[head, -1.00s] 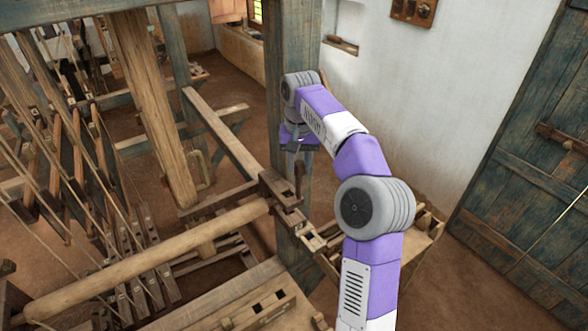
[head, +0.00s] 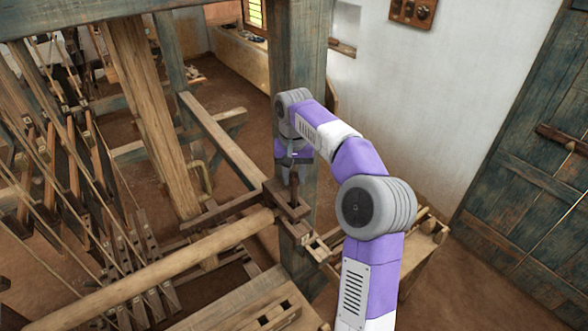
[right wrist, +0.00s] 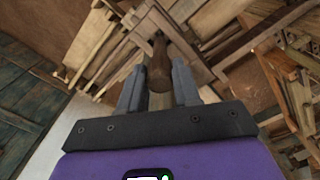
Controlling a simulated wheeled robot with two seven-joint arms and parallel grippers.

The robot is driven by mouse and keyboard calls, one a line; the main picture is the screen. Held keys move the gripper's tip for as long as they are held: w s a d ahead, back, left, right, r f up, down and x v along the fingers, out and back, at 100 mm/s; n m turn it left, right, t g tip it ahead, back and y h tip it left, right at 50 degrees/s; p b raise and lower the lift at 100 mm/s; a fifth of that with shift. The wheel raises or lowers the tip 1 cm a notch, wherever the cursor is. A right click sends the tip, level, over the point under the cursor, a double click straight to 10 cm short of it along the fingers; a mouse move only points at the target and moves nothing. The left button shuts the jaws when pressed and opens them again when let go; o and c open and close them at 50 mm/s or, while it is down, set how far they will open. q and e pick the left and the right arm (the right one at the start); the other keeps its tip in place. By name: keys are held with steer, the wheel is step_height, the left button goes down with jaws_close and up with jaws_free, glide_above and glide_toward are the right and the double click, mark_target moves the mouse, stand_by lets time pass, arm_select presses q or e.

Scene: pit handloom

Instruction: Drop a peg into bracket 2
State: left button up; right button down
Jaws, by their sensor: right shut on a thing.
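A brown wooden peg (head: 294,185) hangs below my right gripper (head: 293,166), just above or at the dark wooden bracket (head: 281,200) on the loom post. I cannot tell whether its lower end is inside the bracket opening. In the right wrist view the peg (right wrist: 159,68) stands between the two grey fingers of the right gripper (right wrist: 157,76), which is shut on it. The far end of the peg points away from the wrist camera. No number shows on the bracket, so I cannot tell whether it is bracket 2. My left gripper is out of view.
The thick loom post (head: 301,95) stands close behind my right gripper. A round cloth beam (head: 150,272) runs to the bracket from the lower left. A wooden box (head: 428,232) with rods sits to the right. Open floor (head: 475,285) lies before the blue door (head: 545,165).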

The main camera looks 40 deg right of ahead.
mark_target(294, 186)
steer(key=shift+f, duration=2.1)
steer(key=shift+f+b, duration=1.35)
steer(key=shift+f, duration=0.1)
steer(key=c, duration=0.7)
jaws_free()
steer(key=shift+r, duration=0.1)
step_height(294, 186, up, 7)
steer(key=shift+r+p, duration=0.2)
steer(key=shift+p, duration=0.15)
step_height(294, 186, up, 2)
steer(key=shift+r+p, duration=0.25)
steer(key=shift+p, duration=0.85)
steer(key=shift+r, duration=2.25)
